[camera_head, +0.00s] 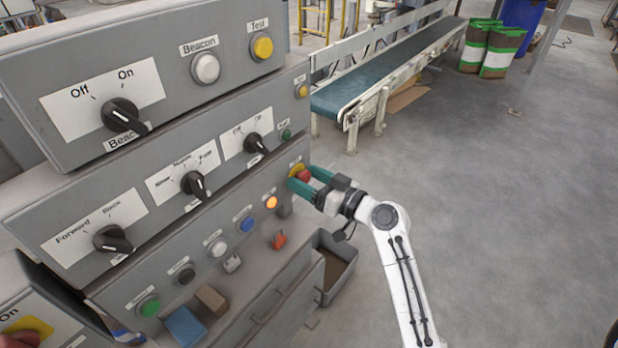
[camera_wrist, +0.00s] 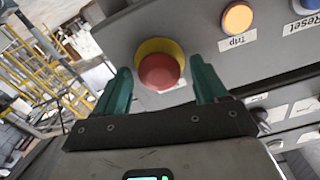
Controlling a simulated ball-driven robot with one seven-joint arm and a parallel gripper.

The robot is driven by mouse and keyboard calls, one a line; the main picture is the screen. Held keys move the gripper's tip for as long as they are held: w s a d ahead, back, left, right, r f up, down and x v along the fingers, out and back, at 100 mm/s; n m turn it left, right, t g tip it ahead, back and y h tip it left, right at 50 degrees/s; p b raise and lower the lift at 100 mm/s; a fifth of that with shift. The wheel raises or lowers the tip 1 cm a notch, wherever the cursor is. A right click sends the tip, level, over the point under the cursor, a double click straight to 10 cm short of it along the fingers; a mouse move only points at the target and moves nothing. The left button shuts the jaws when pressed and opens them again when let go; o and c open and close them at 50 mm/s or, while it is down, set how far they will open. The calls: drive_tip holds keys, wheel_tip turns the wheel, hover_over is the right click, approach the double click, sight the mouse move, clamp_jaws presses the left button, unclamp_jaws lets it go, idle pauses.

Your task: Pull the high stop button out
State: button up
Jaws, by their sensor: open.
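The high stop button (camera_head: 304,176) is a red mushroom head on a yellow collar, at the right end of the lower sloping panel. In the wrist view the stop button (camera_wrist: 160,72) faces me, and its yellow collar shows above the red head. My gripper (camera_head: 306,180) has two green fingers and is open at the button. In the wrist view my gripper (camera_wrist: 160,66) has one finger on each side of the red head, with a gap showing at both. I cannot tell how deep the fingertips reach. The fingers partly hide the button in the head view.
An orange lit Trip button (camera_head: 271,202) and a blue Reset button (camera_head: 246,224) sit left of the stop button. Another red button (camera_head: 18,340) on yellow shows at the bottom left. A grey open bin (camera_head: 340,262) stands below. The floor at right is clear.

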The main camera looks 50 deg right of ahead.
drive_tip(key=shift+c, duration=0.4)
clamp_jaws()
